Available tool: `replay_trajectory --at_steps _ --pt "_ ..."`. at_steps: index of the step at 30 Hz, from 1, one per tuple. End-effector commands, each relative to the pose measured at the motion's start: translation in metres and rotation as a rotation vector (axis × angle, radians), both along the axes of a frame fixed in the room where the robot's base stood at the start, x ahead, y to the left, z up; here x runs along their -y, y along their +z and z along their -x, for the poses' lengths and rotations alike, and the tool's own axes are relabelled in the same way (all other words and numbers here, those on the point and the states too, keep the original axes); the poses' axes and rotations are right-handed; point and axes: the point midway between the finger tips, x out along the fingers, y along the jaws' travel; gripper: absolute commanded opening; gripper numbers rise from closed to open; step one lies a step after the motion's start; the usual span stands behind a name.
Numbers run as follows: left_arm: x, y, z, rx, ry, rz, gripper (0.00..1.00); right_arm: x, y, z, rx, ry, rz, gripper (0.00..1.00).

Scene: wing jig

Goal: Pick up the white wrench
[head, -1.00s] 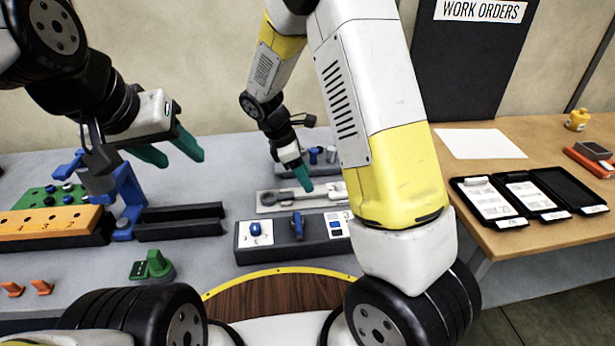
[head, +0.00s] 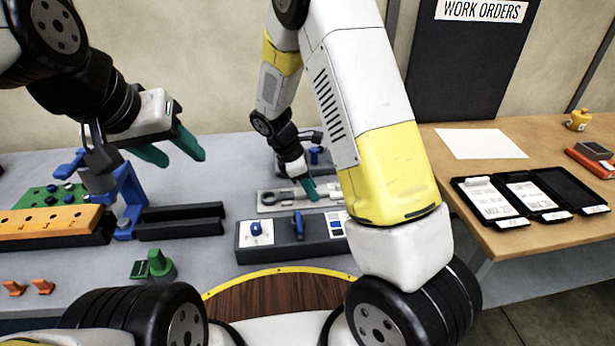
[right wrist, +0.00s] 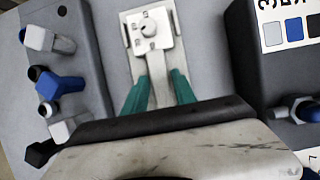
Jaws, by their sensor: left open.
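A grey wrench-like shape with a ringed end (head: 284,198) lies in a pale tray (head: 263,209) at the back middle of the bench; I take it for the white wrench. My right gripper (head: 311,191) points down at the tray, right of the ringed end. In the right wrist view, its two teal fingers (right wrist: 159,76) stand apart over a pale strip; I cannot tell whether they touch it. A white square piece with a round knob (right wrist: 149,29) shows beyond the fingertips. My left gripper (head: 177,150) is open and empty above the bench at left.
A dark box with blue switches (head: 278,250) stands in front of the tray. Blue-topped parts (head: 315,155) stand behind it, also in the right wrist view (right wrist: 62,88). An orange numbered block (head: 50,221) and a blue clamp (head: 128,200) are at left.

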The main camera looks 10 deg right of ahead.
Motion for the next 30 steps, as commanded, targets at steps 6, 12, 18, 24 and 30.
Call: replay_trajectory --at_steps 6,12,18,24,30 --pt "0.0000 0.0000 0.0000 0.000 0.000 0.000 0.48 0.0002 -0.0002 0.0002 -0.001 0.000 0.000 0.00" --pt "0.0000 0.0000 0.0000 0.000 0.000 0.000 0.48 0.0003 -0.0002 0.0002 -0.001 0.000 0.000 0.00" --pt "0.0000 0.0000 0.0000 0.000 0.000 0.000 0.48 0.0004 -0.0002 0.0002 -0.001 0.000 0.001 0.00" --pt "0.0000 0.0000 0.0000 0.000 0.000 0.000 0.48 0.0005 -0.0002 0.0002 -0.001 -0.001 0.001 0.00" --pt "0.0000 0.0000 0.0000 0.000 0.000 0.000 0.48 0.0005 -0.0002 0.0002 -0.001 -0.001 0.001 0.00"
